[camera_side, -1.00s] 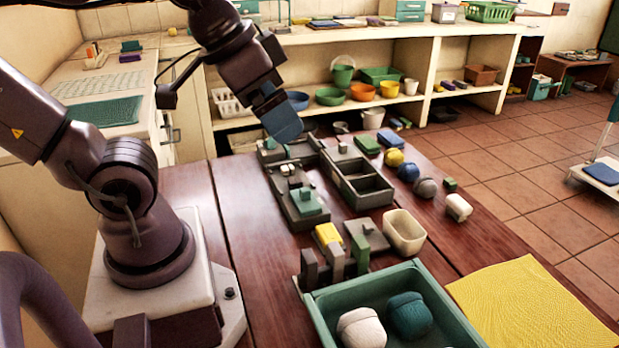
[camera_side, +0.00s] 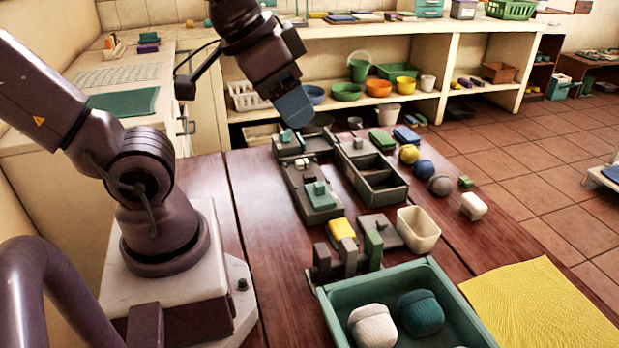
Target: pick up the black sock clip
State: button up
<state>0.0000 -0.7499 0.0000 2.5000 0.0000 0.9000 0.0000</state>
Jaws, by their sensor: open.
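I cannot pick out a black sock clip for certain; several small dark items on the table are too small to tell apart. My gripper (camera_side: 295,113) points down over the far end of the dark trays, at the back of the table. It is open, but its fingers are hard to make out, and nothing is visibly held. Below and in front of it lies a long dark tray (camera_side: 303,182) with small whitish pieces and a green block (camera_side: 320,195). The area right behind the gripper is hidden.
A dark divided box (camera_side: 388,197) stands to the right, with coloured balls (camera_side: 409,154) beyond it. A cream bin (camera_side: 418,230), a green crate (camera_side: 335,310) with two yarn-like bundles and a yellow cloth (camera_side: 540,300) are nearer. The table's left part is clear.

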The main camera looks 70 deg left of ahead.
jog(key=n+g, duration=0.6)
jog(key=n, duration=1.1)
send_over(309, 173)
notch_tip(309, 173, down, 18)
jog(key=f, duration=0.1)
jog(key=shift+n, duration=0.3)
notch_tip(309, 173, down, 7)
jog(key=shift+s+d+f, duration=0.1)
jog(key=shift+d, duration=0.05)
jog(key=shift+a+f, duration=0.15)
jog(key=shift+f, duration=1.15)
jog(key=shift+a+f, duration=0.1)
jog(key=shift+f, duration=1.2)
jog(key=c, duration=0.7)
jog(key=shift+r, duration=0.1)
